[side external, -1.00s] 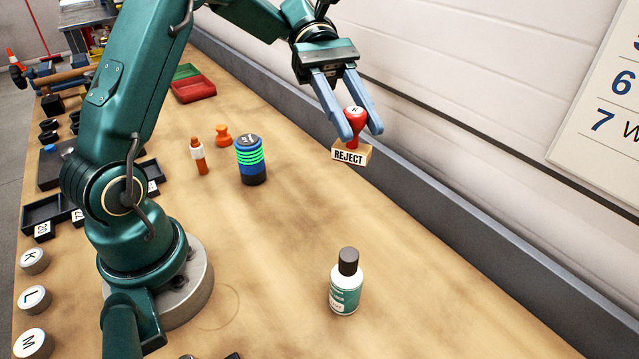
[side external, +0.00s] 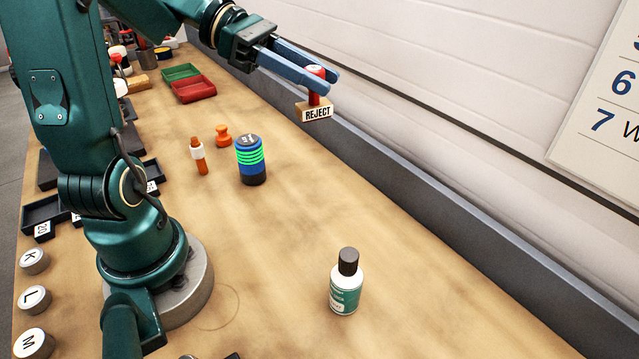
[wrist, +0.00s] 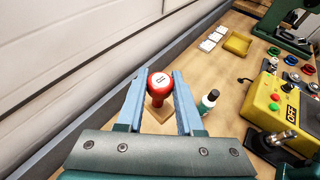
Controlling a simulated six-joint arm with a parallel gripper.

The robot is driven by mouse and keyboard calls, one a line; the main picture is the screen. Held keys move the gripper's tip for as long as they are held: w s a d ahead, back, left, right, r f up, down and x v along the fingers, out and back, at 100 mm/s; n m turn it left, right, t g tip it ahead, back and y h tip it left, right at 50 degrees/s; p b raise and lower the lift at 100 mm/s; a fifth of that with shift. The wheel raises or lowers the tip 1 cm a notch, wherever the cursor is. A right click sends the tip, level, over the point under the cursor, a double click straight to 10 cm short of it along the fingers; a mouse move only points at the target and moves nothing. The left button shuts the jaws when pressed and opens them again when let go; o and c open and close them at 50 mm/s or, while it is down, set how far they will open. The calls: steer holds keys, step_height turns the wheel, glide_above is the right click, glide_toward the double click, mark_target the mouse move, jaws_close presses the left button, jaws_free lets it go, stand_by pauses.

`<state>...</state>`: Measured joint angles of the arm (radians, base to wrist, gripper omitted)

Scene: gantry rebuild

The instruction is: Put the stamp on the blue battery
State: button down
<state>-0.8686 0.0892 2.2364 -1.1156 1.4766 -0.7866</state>
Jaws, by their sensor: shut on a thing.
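The stamp (side external: 314,110) has a red knob handle and a wooden block labelled REJECT. My gripper (side external: 318,82) is shut on its handle and holds it in the air near the wall side of the bench, block down. In the wrist view the stamp's red handle (wrist: 160,84) sits between my two blue fingers (wrist: 160,92). The blue battery (side external: 250,160) is a blue cylinder with green bands and a dark top. It stands upright on the bench, left of and lower in the picture than the stamp, apart from it. The battery is not visible in the wrist view.
A white bottle with a dark cap (side external: 346,282) stands at the front. An orange stamp-like piece (side external: 223,137) and an orange-and-white tube (side external: 198,156) stand left of the battery. Red (side external: 194,90) and green (side external: 181,72) trays lie behind. A grey ledge (side external: 400,163) runs along the wall.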

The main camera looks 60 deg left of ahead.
steer(key=s+f+m+g+y, duration=0.2)
steer(key=s+f+m+g, duration=0.3)
steer(key=s+m+g, duration=0.4)
steer(key=s+f+m+g+y, duration=0.1)
steer(key=s+f+m+g, duration=0.55)
steer(key=m+g, duration=0.3)
steer(key=s+a+r+m+g+y, duration=0.1)
steer(key=s+a+m+g+y, duration=0.1)
steer(key=s+a+m+y, duration=0.65)
steer(key=w+a+r+m+t+y, duration=0.8)
steer(key=a+r+m+t+y, duration=0.45)
steer(key=m, duration=0.35)
glide_above(248, 140)
step_height(248, 140, down, 8)
steer(key=shift+f+y, duration=0.3)
steer(key=shift+f, duration=1.55)
